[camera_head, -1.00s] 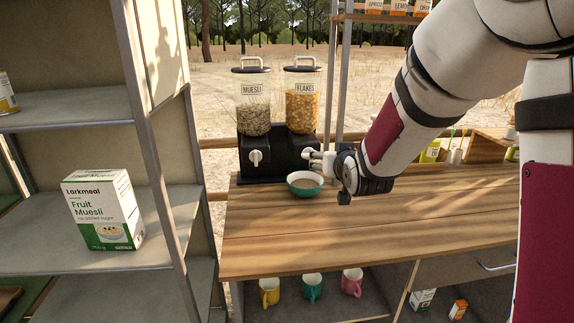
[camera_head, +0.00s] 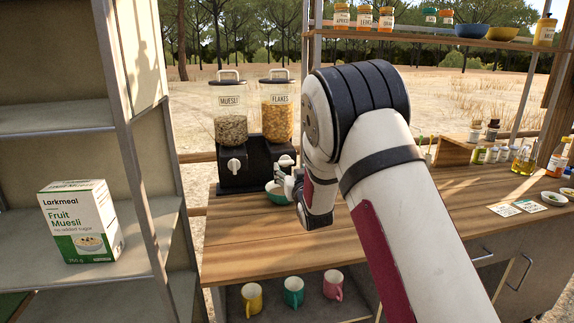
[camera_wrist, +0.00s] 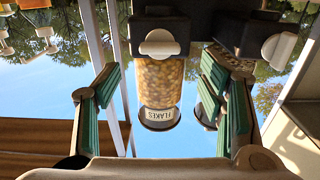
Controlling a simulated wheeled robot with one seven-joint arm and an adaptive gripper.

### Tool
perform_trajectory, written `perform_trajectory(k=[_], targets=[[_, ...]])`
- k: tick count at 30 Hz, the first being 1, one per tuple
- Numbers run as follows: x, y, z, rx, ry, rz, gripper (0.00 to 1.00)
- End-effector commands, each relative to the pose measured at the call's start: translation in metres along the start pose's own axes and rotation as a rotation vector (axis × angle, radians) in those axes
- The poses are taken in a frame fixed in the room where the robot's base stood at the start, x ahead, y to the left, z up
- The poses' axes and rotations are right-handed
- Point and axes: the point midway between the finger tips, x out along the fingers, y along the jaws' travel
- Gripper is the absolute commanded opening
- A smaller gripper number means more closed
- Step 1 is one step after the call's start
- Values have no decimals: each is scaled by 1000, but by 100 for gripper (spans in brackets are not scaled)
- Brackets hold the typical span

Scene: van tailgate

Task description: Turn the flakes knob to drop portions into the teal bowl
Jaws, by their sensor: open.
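The flakes dispenser (camera_head: 277,118), a clear container of yellow flakes, stands on a black base. Its white flakes knob (camera_head: 285,162) shows in the head view just above my gripper (camera_head: 292,182). In the wrist view, which is upside down, the flakes knob (camera_wrist: 160,43) is centred ahead between the spread green-padded fingers of my gripper (camera_wrist: 161,72). The gripper is open and empty; contact with the knob is not visible. The teal bowl (camera_head: 274,195) sits on the counter below the knob, partly hidden by my gripper; its contents cannot be made out now.
The muesli dispenser (camera_head: 230,122) and its knob (camera_head: 234,166) stand just left. A metal shelf holds a Fruit Muesli box (camera_head: 80,222) at the left. Mugs (camera_head: 293,292) stand below the counter (camera_head: 270,248). Bottles and jars are at the right; the front counter is clear.

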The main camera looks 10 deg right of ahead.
Motion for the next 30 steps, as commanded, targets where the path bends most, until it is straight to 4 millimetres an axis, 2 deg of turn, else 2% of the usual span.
perform_trajectory(k=[3,10,16,24,30], targets=[[24,0,0,0,2,0,63],[54,0,1,-1,0,0,63],[64,0,0,0,-1,0,63],[65,0,0,0,-1,0,63],[65,0,0,0,-1,0,18]])
